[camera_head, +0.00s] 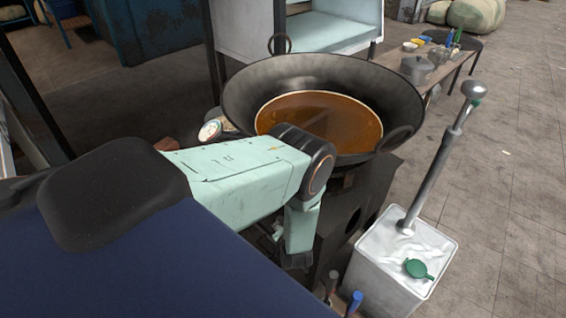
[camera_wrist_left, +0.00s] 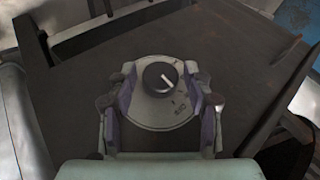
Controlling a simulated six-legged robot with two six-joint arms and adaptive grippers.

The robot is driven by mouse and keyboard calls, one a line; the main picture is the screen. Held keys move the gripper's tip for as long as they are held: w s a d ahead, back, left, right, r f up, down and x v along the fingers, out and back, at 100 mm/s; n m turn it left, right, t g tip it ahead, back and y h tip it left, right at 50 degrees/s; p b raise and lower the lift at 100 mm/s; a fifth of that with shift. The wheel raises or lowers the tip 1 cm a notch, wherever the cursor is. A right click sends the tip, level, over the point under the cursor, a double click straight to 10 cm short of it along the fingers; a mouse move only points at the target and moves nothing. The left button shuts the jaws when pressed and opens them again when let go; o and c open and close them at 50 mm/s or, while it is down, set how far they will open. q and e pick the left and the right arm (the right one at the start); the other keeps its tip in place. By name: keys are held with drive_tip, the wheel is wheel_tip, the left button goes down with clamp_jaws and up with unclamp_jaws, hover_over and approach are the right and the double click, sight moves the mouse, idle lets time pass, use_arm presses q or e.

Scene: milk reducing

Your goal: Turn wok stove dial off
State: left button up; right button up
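The stove dial (camera_wrist_left: 160,77) is a round black knob with a white pointer mark on a pale grey round plate (camera_wrist_left: 150,112). It sits on the dark stove face in the left wrist view. Its white mark slants to the lower right; lettering that looks like OFF shows lower on the plate. My left gripper (camera_wrist_left: 160,101) is open, with one finger on each side of the dial. I cannot tell whether the fingers touch it. In the head view my left arm bends down beside the stove (camera_head: 370,198), and the dial is hidden. My right gripper is not in view.
A large wok (camera_head: 243,92) of brown liquid sits on the stove, close to my left arm. A white container (camera_head: 380,262) with a metal pump and green cap stands to the right. A low table (camera_head: 393,62) with pots is behind. Floor at right is clear.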

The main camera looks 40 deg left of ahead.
use_arm(q)
drive_tip(key=shift+o, duration=0.8)
drive_tip(key=shift+r, duration=0.1)
drive_tip(key=v, duration=1.2)
drive_tip(key=shift+w, duration=0.1)
drive_tip(key=s+d+r+n+g+h+p, duration=0.1)
drive_tip(key=s+d+r+g+h+p, duration=0.15)
drive_tip(key=s, duration=0.55)
drive_tip(key=s+d+r+n+g+h+p, duration=0.1)
drive_tip(key=s+d+r+h+p, duration=0.15)
drive_tip(key=s, duration=0.45)
drive_tip(key=s+d+r+g+h+p, duration=0.2)
drive_tip(key=s+r+p, duration=0.4)
drive_tip(key=r, duration=0.6)
drive_tip(key=shift+s+d+r+p, duration=0.3)
drive_tip(key=shift+s+d+p, duration=0.1)
drive_tip(key=shift+s, duration=0.15)
